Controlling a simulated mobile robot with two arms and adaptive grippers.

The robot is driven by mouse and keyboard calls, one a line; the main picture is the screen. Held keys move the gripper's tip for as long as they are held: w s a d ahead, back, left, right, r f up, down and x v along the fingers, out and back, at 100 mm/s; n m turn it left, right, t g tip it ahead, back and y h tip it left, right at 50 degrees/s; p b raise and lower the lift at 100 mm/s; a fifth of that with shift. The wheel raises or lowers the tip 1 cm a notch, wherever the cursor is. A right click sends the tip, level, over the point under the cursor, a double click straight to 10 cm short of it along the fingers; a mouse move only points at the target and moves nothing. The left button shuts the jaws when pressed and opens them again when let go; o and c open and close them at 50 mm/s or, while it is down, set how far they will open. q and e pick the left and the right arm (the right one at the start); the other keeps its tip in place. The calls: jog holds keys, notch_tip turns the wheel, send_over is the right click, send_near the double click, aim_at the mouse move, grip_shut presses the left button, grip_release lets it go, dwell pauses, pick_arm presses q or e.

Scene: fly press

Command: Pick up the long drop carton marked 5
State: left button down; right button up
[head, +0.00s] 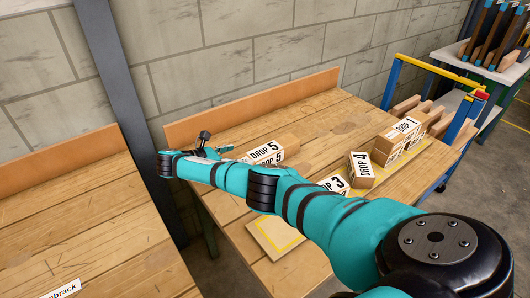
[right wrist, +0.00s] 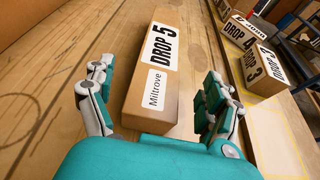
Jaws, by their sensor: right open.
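The long carton marked DROP 5 (head: 273,151) lies on the wooden bench near its back board in the head view. In the right wrist view the same carton (right wrist: 154,75) lies between the two fingers, with its labels "DROP 5" and "Miltrove" facing up. My right gripper (right wrist: 158,103) is open, with one finger on either side of the carton's near end and visible gaps beside it. In the head view my right gripper (head: 205,148) is at the carton's left, and my arm hides part of the bench. My left gripper is not in view.
Cartons marked DROP 3 (head: 336,184) and DROP 4 (head: 361,169) stand to the right on the bench (head: 322,115). More cartons (head: 393,141) stand beyond them. A yellow-outlined panel (head: 274,234) lies at the front edge. An orange back board (head: 250,108) borders the bench.

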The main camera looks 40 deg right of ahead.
aim_at(252, 156)
jog(key=x, duration=0.5)
jog(key=shift+a+f, duration=0.1)
jog(key=shift+f, duration=0.05)
jog(key=c, duration=1.8)
